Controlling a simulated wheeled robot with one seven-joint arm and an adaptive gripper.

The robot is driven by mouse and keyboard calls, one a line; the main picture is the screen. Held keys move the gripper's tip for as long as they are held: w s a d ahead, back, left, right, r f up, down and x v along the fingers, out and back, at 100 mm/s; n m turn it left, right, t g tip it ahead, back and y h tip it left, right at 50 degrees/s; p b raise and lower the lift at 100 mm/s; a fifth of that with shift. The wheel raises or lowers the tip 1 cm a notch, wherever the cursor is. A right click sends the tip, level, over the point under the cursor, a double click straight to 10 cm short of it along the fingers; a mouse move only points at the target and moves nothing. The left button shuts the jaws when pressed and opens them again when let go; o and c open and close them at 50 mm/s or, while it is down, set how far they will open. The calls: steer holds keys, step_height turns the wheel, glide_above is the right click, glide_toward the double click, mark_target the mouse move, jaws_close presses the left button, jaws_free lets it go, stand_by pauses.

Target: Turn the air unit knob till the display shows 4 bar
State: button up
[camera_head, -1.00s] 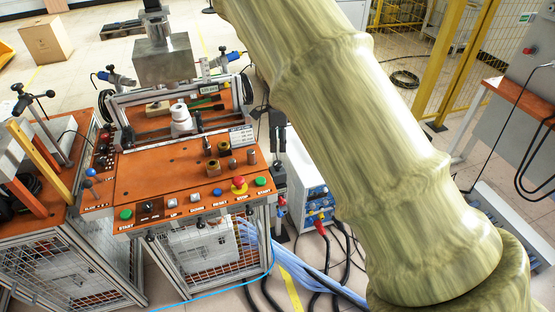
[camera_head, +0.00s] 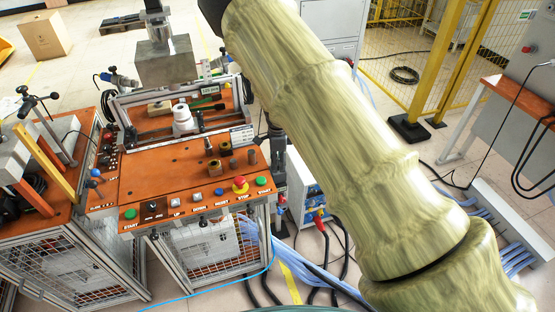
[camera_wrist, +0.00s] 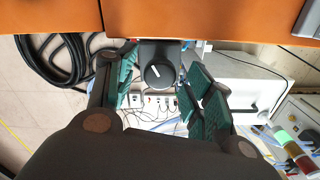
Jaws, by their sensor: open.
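In the wrist view a round dark knob (camera_wrist: 158,74) with a white pointer line sits just below the orange table edge. I take it to be the air unit knob. My gripper (camera_wrist: 162,88) is open, with one green-padded finger left of the knob and the other to its right. The knob lies between the fingers in the picture; a gap shows on each side, and I cannot tell the depth. No display reading is legible. In the head view my arm covers much of the area right of the table, and the gripper cannot be made out clearly.
The orange workbench (camera_head: 150,190) carries buttons, a red emergency stop (camera_head: 240,184) and a white part (camera_head: 181,117). A white-blue unit (camera_head: 307,190) with cables stands on the floor beside it. A black hose coil (camera_wrist: 55,62) lies left of the gripper.

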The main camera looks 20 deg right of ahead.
steer(key=shift+c, duration=0.2)
steer(key=c, duration=1)
steer(key=shift+n, duration=0.3)
steer(key=n+b, duration=0.2)
steer(key=n, duration=0.2)
steer(key=shift+n, duration=0.4)
steer(key=n+b, duration=0.2)
steer(key=n, duration=0.4)
steer(key=n+b, duration=0.1)
steer(key=n, duration=0.5)
steer(key=shift+n, duration=0.4)
steer(key=n, duration=0.6)
steer(key=shift+b, duration=0.3)
